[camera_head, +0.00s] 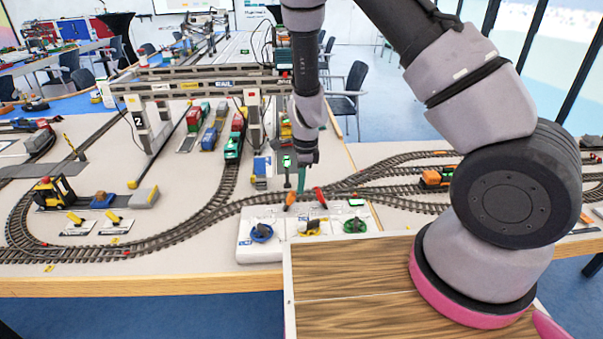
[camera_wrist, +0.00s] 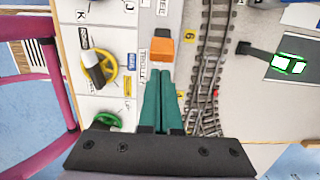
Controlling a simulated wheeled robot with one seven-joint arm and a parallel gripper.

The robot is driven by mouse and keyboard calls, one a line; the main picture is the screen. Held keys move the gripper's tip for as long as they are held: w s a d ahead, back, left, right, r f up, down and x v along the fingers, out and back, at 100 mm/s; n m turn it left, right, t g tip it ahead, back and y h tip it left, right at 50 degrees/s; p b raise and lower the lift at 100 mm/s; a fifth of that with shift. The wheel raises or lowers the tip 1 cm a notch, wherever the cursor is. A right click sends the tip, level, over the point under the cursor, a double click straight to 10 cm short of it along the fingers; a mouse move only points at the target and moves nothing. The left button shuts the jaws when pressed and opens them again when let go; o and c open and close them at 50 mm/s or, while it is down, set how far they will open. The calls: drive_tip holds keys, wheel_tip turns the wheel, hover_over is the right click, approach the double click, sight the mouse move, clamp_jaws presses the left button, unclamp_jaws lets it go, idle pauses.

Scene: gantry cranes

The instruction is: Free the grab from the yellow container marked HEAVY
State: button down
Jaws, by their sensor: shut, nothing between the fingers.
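My gripper (camera_head: 302,188) points down over the white control panel (camera_head: 262,250), its teal fingers closed together with nothing between them. In the wrist view the fingertips (camera_wrist: 163,74) are just short of an orange lever knob (camera_wrist: 162,47), by a label that seems to read TROLLEY. I cannot tell whether they touch. In the head view the orange lever (camera_head: 290,199) and a red lever (camera_head: 320,196) flank the fingers. The panel has blue (camera_head: 261,232), yellow (camera_head: 311,228) and green (camera_head: 355,224) handwheels. I cannot make out the grab or the yellow HEAVY container.
The grey gantry crane (camera_head: 190,85) spans the tracks behind the panel. Wagons with coloured containers (camera_head: 234,142) stand beneath it. Curved model tracks (camera_head: 205,208) run close behind the panel. A wooden-topped surface (camera_head: 350,285) lies in front.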

sight(293, 193)
drive_tip(key=shift+a+f, duration=0.1)
drive_tip(key=shift+f, duration=1.15)
drive_tip(key=shift+a+r+h, duration=0.25)
drive_tip(key=shift+a+h, duration=0.2)
drive_tip(key=shift+h, duration=0.15)
drive_tip(key=shift+a+r+h, duration=0.3)
drive_tip(key=shift+a+h, duration=0.5)
drive_tip(key=shift+h, duration=0.3)
drive_tip(key=a+h, duration=0.1)
drive_tip(key=h, duration=0.1)
drive_tip(key=a+h, duration=0.1)
drive_tip(key=a, duration=0.1)
drive_tip(key=shift+r+h, duration=0.2)
drive_tip(key=shift+h, duration=0.2)
drive_tip(key=shift+d, duration=0.15)
drive_tip(key=shift+r, duration=0.1)
drive_tip(key=shift+r, duration=0.75)
